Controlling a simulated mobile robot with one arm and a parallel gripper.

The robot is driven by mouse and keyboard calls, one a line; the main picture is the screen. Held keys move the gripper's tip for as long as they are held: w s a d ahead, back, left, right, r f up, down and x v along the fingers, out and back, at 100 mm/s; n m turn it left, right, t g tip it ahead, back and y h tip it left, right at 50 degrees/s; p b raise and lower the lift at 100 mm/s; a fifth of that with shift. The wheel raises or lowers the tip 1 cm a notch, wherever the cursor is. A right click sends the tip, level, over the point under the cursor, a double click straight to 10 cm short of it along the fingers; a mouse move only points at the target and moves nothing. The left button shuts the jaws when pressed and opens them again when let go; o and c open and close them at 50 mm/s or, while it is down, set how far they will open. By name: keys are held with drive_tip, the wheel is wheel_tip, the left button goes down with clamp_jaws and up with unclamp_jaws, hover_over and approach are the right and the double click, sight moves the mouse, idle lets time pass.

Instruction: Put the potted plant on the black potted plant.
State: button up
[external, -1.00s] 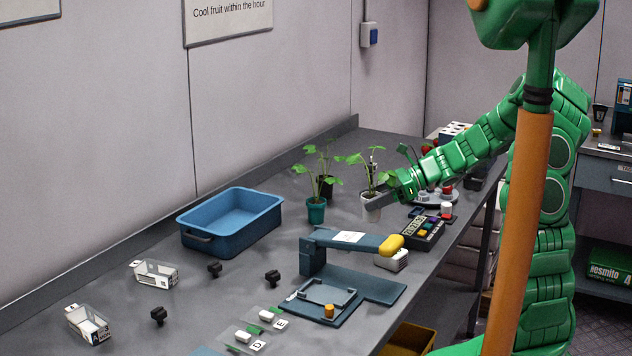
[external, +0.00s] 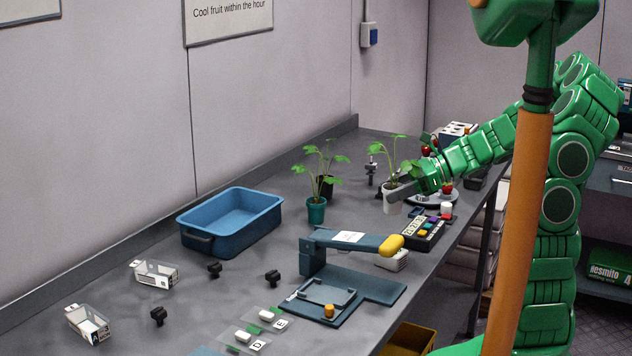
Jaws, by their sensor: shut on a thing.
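A leafy plant in a white pot (external: 391,206) is held in my gripper (external: 397,193), which is shut on the pot. The pot is upright; I cannot tell whether its base touches the bench. A plant in a black pot (external: 327,188) stands to the left, partly hidden behind a plant in a teal pot (external: 316,211). My gripper is to the right of both, with a clear gap between.
A blue bin (external: 231,222) stands on the grey bench at the left. A blue press-like device (external: 345,265) is in front, with a keypad unit (external: 423,233) near the right edge. A small dark clamp (external: 371,172) stands behind the white pot.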

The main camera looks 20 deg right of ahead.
drive_tip(key=w+a+r+m+t, duration=0.1)
drive_tip(key=w+r, duration=0.1)
drive_tip(key=w, duration=0.7)
drive_tip(key=w+a+r+m+t+h, duration=0.1)
drive_tip(key=w+r+m+t, duration=0.1)
drive_tip(key=w, duration=0.7)
drive_tip(key=w+a+r+m+t, duration=0.1)
drive_tip(key=w+r, duration=0.2)
drive_tip(key=w, duration=0.6)
hover_over(326, 178)
drive_tip(key=shift+w+f, duration=0.1)
drive_tip(key=shift+f, duration=6.55)
drive_tip(key=o, duration=1.1)
